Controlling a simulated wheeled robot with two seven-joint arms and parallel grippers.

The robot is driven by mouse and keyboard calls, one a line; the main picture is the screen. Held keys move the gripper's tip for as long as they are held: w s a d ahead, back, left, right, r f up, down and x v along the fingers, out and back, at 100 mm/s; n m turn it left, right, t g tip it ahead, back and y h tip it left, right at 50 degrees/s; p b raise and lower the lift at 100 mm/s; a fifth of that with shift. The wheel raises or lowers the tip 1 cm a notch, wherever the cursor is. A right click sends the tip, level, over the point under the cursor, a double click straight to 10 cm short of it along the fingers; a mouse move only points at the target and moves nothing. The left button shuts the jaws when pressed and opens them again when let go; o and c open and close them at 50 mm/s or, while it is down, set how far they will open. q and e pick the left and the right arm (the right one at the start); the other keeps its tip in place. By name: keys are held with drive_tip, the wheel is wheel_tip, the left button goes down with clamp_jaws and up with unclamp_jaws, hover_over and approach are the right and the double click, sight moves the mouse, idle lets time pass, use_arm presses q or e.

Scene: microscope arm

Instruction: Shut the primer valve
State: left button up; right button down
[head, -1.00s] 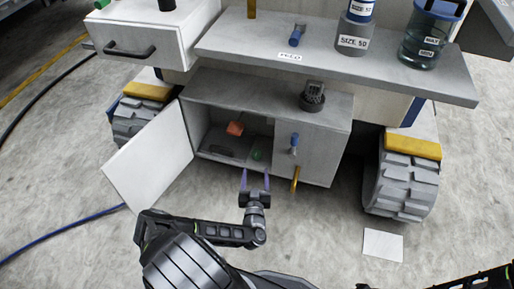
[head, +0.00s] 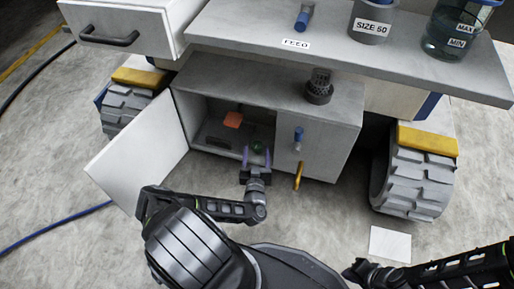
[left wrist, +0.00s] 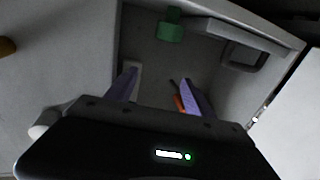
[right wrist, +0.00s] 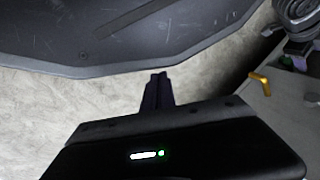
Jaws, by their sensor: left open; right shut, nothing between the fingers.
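No part is labelled as the primer valve, so I cannot tell which it is. A small green fitting (head: 257,147) is inside the open cabinet (head: 262,79); in the left wrist view the green fitting (left wrist: 168,28) lies beyond the fingertips. A blue-handled fitting (head: 298,135) and a yellow handle (head: 298,176) are on the cabinet's closed right front. My left gripper (head: 257,154) is open and empty at the cabinet opening, its purple fingers (left wrist: 160,82) spread. My right gripper (right wrist: 158,76) is shut and empty, low at the right in the head view.
The white cabinet door (head: 138,166) stands open at the left. An orange piece (head: 232,120) lies inside. A dark strainer (head: 319,88) stands on the cabinet top, below the shelf (head: 345,45) marked FEED. Wheels (head: 412,180) flank the cabinet. A paper sheet (head: 390,243) lies on the floor.

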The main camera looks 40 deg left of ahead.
sight(257, 151)
use_arm(q)
wheel_tip(257, 151, down, 6)
drive_tip(key=b, duration=0.5)
drive_tip(key=shift+f, duration=0.25)
drive_tip(key=shift+r, duration=0.1)
drive_tip(key=b+x, duration=0.4)
drive_tip(key=x, duration=0.2)
drive_tip(key=shift+w+a, duration=0.6)
drive_tip(key=shift+w, duration=0.15)
clamp_jaws()
